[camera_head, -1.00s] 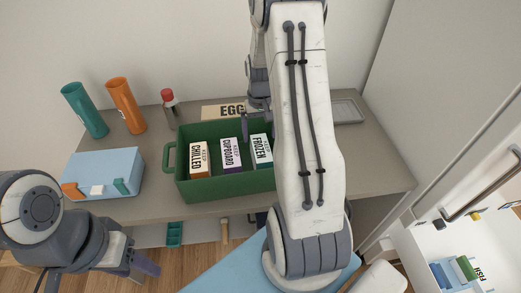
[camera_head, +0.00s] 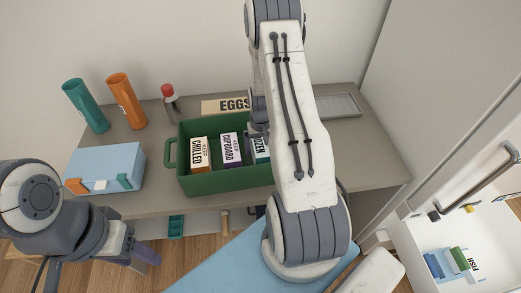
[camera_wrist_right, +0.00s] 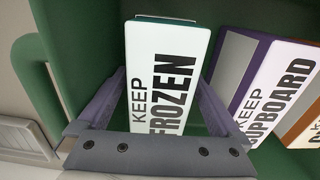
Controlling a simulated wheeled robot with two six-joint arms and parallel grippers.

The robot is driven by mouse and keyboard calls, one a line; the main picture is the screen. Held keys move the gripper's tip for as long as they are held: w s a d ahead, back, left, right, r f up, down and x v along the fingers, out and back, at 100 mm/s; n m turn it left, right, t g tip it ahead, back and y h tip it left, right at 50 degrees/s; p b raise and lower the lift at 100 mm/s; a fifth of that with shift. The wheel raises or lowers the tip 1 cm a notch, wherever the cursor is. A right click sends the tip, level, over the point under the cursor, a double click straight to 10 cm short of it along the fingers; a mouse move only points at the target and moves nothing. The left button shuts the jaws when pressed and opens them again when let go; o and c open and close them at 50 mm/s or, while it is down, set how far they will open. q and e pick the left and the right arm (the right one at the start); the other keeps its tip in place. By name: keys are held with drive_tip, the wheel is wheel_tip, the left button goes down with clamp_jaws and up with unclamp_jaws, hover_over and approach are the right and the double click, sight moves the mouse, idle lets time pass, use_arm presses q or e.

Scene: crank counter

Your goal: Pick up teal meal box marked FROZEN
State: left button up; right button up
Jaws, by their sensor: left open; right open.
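The teal meal box marked FROZEN (camera_head: 261,148) stands at the right in the green crate (camera_head: 226,184), partly hidden by my right arm. In the right wrist view the FROZEN box (camera_wrist_right: 165,60) shows a white label face with a teal edge. My right gripper (camera_wrist_right: 158,100) is open, with one finger on each side of that box; I cannot tell whether they touch it. In the head view it is mostly hidden behind my arm. My left gripper (camera_head: 145,254) is open and empty in front of the counter, at lower left.
The CUPBOARD box (camera_head: 230,149) and the CHILLED box (camera_head: 200,154) share the crate. A blue box (camera_head: 105,165), teal cylinder (camera_head: 86,105), orange cylinder (camera_head: 126,100) and red-capped bottle (camera_head: 170,103) stand to the left. An EGGS sign (camera_head: 225,105) lies behind; a grey tray (camera_head: 338,106) is at right.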

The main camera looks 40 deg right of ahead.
clamp_jaws()
drive_tip(key=shift+r, duration=0.15)
